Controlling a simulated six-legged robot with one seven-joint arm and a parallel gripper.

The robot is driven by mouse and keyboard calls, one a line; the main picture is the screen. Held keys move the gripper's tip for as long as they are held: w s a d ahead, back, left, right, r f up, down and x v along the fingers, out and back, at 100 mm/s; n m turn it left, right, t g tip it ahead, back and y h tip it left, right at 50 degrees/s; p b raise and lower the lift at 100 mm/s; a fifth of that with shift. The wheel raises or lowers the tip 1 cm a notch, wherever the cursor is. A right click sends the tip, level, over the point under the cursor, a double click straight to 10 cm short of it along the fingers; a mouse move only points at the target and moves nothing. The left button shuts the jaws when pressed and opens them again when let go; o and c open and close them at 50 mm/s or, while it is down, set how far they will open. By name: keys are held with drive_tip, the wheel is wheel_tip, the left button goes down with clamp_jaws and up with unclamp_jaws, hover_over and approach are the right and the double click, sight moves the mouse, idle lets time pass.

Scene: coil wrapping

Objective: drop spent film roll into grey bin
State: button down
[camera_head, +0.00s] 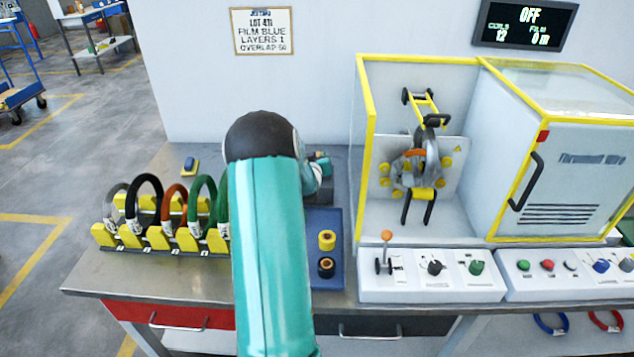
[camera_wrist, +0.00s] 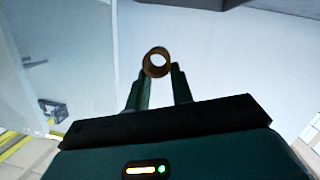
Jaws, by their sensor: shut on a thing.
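My gripper (camera_wrist: 160,80) is shut on a small brown hollow tube, the spent film roll (camera_wrist: 157,61), in the wrist view. The roll sits between the fingertips with its open end towards the camera. In the head view my own arm covers most of the gripper and the roll cannot be made out there. I cannot pick out the grey bin for certain in either view. A dark grey edge (camera_wrist: 280,5) crosses the top of the wrist view, but I cannot tell what it belongs to.
A blue tray (camera_head: 340,285) holds a yellow roll (camera_head: 327,240) and a black roll (camera_head: 326,267). A yellow rack (camera_head: 105,237) with several coils stands left. The yellow-framed wrapping machine (camera_head: 365,150) and its control box (camera_head: 370,290) stand right. Bare metal bench (camera_head: 175,275) shows at the front left.

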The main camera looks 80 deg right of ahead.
drive_tip(key=shift+d+f, duration=0.4)
drive_tip(key=shift+d, duration=0.05)
drive_tip(key=shift+a+f, duration=0.15)
drive_tip(key=shift+f, duration=1.25)
drive_tip(key=shift+a+f, duration=0.15)
drive_tip(key=shift+f, duration=1.2)
drive_tip(key=c, duration=1.1)
unclamp_jaws()
drive_tip(key=shift+c, duration=0.2)
drive_tip(key=shift+a, duration=0.1)
drive_tip(key=v, duration=1.3)
drive_tip(key=shift+a, duration=0.3)
drive_tip(key=shift+r, duration=0.15)
